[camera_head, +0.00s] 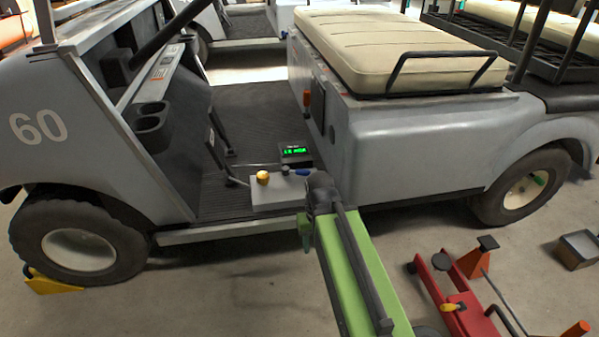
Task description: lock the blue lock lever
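A small blue lever (302,172) shows at the right end of a light grey control box (279,191) on the cart's floor edge. Only a little of the lever is visible, and I cannot tell its position. The dark end of my green arm, with my gripper (318,190), is just right of and in front of the lever, overlapping the right end of the box in the picture. I cannot see whether it touches the lever. The gripper's fingers are not clear, so I cannot tell whether they are open or shut.
The cart seat (390,50) and grey body (410,150) stand behind. A red jack (460,300) is on the floor at right, and a yellow chock (50,283) is at the front wheel.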

